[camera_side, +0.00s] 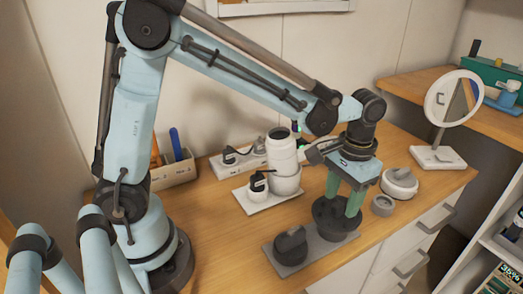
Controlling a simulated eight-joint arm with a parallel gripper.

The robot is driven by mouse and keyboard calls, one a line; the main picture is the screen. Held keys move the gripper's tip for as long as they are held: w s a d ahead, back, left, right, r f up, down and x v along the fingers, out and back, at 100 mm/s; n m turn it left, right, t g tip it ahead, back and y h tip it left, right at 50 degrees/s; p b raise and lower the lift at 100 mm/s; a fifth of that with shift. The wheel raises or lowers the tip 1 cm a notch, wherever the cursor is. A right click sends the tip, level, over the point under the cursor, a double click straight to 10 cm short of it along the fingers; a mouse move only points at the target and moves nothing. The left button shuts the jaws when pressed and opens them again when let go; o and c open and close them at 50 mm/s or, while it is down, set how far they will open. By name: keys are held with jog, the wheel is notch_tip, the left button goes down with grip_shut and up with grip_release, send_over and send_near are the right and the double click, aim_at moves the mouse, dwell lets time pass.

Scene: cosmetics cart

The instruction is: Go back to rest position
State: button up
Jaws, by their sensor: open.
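My gripper (346,205) points down over the dark round pot (336,226) on the grey tray (312,252). Its two green fingers are open, one on each side of the pot's top part. I cannot tell whether the fingertips touch the pot. The fingers hide part of the pot's upper part. My arm reaches from the left across the cart top.
A dark lidded jar (291,246) shares the grey tray. A tall white jar (283,165) and small items stand on a white tray (262,207) behind. The wooden top (225,245) is clear front left.

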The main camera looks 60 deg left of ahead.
notch_tip(320, 180, up, 8)
jog(key=shift+f, duration=0.1)
jog(key=shift+s+a+r, duration=0.1)
jog(key=shift+a+r, duration=0.15)
jog(key=shift+r, duration=0.55)
